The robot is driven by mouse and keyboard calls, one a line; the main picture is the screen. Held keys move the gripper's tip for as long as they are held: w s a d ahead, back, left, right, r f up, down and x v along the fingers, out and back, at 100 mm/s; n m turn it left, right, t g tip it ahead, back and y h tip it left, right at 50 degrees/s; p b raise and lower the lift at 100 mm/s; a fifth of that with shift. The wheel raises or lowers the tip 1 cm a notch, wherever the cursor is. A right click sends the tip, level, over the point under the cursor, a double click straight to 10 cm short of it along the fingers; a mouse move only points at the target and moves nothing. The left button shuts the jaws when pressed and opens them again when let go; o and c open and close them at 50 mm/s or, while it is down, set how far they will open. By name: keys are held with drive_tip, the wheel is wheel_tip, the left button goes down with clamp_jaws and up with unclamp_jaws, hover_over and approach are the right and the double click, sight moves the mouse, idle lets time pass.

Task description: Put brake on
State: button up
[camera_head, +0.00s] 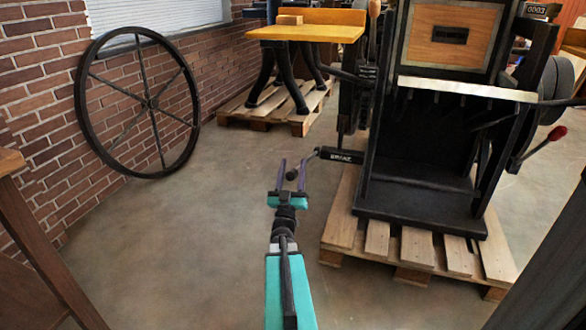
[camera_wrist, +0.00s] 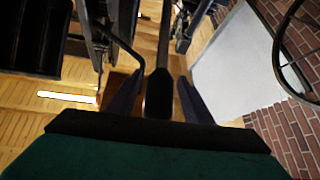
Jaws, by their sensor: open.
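The brake lever (camera_head: 306,163) is a dark rod that sticks out to the left of the press beside a black plate (camera_head: 340,155) lettered BRAKE. It ends in a rounded black handle (camera_head: 292,174). My gripper (camera_head: 292,162) is open, with its two purple fingers on either side of the handle. In the wrist view the black handle (camera_wrist: 159,95) lies between the open fingers of my gripper (camera_wrist: 160,77), with a gap visible on each side. The grip looks loose, not closed on it.
The black hand press (camera_head: 420,195) stands on a wooden pallet (camera_head: 345,210) to the right of my arm. A large spoked wheel (camera_head: 82,100) leans on the brick wall (camera_head: 35,75) at left. A wooden-topped table (camera_head: 310,33) is behind. The floor (camera_head: 180,235) at left is clear.

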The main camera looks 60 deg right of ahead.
drive_tip(key=p+v, duration=0.4)
drive_tip(key=v, duration=0.9)
drive_tip(key=shift+a+f+p, duration=0.2)
drive_tip(key=shift+f+p, duration=0.05)
drive_tip(key=shift+p, duration=0.05)
drive_tip(key=shift+s, duration=0.1)
idle(0.5)
